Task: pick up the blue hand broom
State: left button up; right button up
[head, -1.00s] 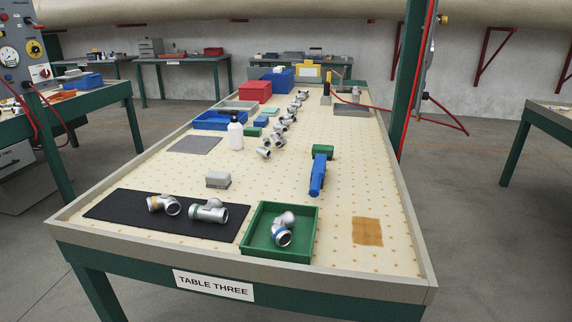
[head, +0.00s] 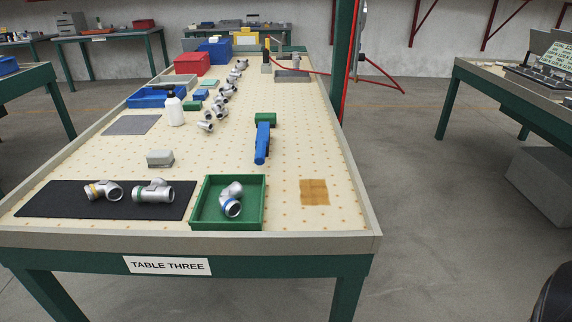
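The blue hand broom (head: 262,145) lies on the pegboard top of table three, right of the middle. Its long blue part points toward the table's front edge. A green block (head: 265,119) is at its far end; I cannot tell whether it is part of the broom or a separate thing touching it. Nothing covers the blue part from above. Neither of my grippers is in view.
The table's raised rim (head: 300,242) runs around the top. A green tray (head: 258,205) with a pipe fitting, a black mat (head: 60,198) with two fittings and a brown patch (head: 314,192) lie nearer the front. A white bottle (head: 174,110) and several fittings stand left of the broom.

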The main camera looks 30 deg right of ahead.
aim_at(262, 142)
jog(key=k, duration=1.65)
jog(key=z, duration=1.55)
jog(key=i, duration=5.05)
jog(key=u, duration=3.8)
